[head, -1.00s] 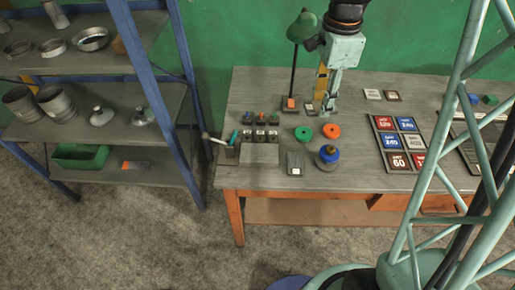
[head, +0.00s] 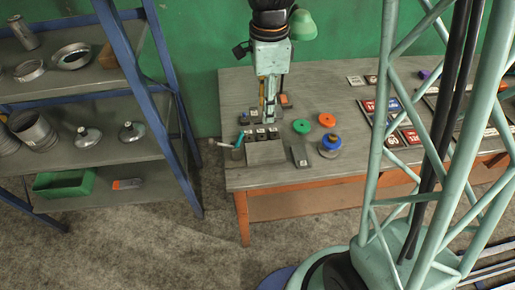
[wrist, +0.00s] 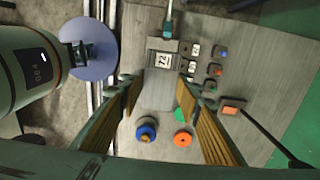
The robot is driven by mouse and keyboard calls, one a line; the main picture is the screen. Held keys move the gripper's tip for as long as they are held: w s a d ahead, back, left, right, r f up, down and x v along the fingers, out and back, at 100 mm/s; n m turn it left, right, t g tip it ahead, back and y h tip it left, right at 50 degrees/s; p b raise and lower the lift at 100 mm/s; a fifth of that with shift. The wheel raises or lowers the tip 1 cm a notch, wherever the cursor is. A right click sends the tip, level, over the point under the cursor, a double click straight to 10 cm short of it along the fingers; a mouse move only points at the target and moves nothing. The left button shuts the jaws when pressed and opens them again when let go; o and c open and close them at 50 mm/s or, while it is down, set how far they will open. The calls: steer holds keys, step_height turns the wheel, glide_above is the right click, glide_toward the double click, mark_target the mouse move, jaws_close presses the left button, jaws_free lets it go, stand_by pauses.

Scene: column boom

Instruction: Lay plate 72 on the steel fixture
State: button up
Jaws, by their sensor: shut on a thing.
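Plate 72 (wrist: 162,60) shows in the wrist view as a dark piece with a white label reading 72. In the head view my gripper (head: 267,118) points down over the left part of the table. A plain grey slab (head: 266,153), which looks like the steel fixture, lies just in front of it. I cannot tell whether the plate touches the slab.
Small labelled blocks (wrist: 194,50) stand close beside the plate.

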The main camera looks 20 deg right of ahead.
stand_by(0.4)
steer(key=b, duration=0.2)
glide_above(265, 150)
steer(key=shift+f, duration=7)
steer(key=shift+f, duration=2)
steer(key=shift+f, duration=0.1)
steer(key=o, duration=0.7)
steer(key=shift+s, duration=0.1)
steer(key=o, duration=0.5)
